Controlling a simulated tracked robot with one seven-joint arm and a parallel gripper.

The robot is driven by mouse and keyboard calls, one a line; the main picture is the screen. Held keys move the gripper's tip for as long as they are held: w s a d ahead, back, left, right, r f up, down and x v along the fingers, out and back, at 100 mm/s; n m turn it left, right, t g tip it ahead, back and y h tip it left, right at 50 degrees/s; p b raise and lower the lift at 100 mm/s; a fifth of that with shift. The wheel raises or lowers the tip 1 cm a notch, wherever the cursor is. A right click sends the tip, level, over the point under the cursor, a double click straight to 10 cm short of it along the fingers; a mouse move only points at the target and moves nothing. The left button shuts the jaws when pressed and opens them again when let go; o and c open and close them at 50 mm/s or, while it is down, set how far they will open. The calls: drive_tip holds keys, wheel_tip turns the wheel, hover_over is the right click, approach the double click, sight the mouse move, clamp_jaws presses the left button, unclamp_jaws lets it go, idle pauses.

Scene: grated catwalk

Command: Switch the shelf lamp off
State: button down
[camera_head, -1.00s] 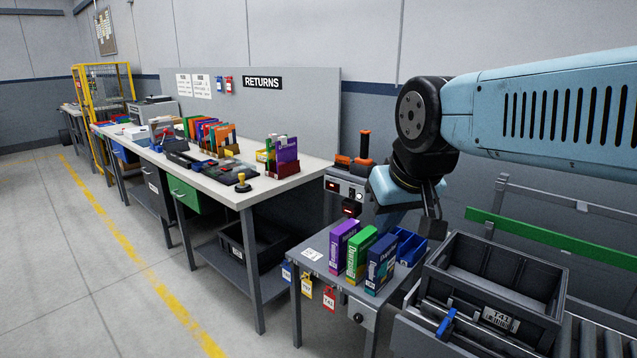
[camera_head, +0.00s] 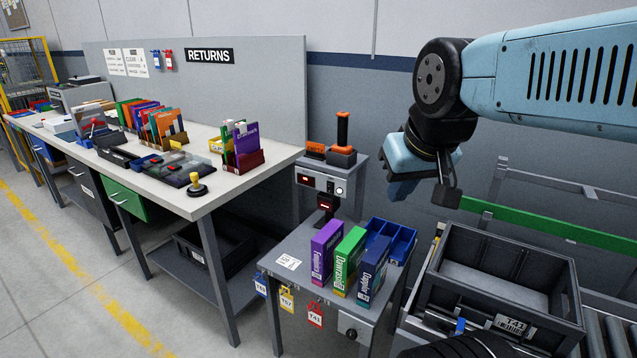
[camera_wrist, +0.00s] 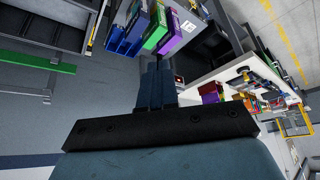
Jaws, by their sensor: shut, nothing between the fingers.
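I cannot pick out a shelf lamp for certain in either view. A grey control box (camera_head: 322,184) with a lit red display, a small white button and an orange-handled lever (camera_head: 343,134) on its stand is at the middle of the head view. A black knob (camera_head: 351,334) is on the front of the small grey table. My gripper (camera_head: 402,188) hangs right of the control box in the picture, apart from everything. In the wrist view its two fingers (camera_wrist: 159,70) are together and empty.
The small table (camera_head: 284,264) holds purple, green and blue boxes (camera_head: 344,262) and a blue bin (camera_head: 391,238). A grey crate (camera_head: 484,322) sits on rollers at right. The long bench (camera_head: 190,200) with a RETURNS board stands at left. Open floor lies at lower left.

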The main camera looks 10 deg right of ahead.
drive_tip(key=w+f+n+g+h, duration=0.2)
drive_tip(key=w+n, duration=0.2)
drive_tip(key=w, duration=2.2)
drive_tip(key=w+a+f+n, duration=0.2)
drive_tip(key=w+f, duration=0.6)
drive_tip(key=w, duration=0.2)
drive_tip(key=w+a+f+n+h, duration=0.1)
drive_tip(key=w+a+f+n, duration=0.1)
drive_tip(key=w+f, duration=0.6)
drive_tip(key=w+n, duration=0.1)
drive_tip(key=w, duration=0.1)
drive_tip(key=shift+w+a+f+h, duration=0.3)
drive_tip(key=shift+w+f, duration=0.1)
drive_tip(key=shift+f, duration=0.1)
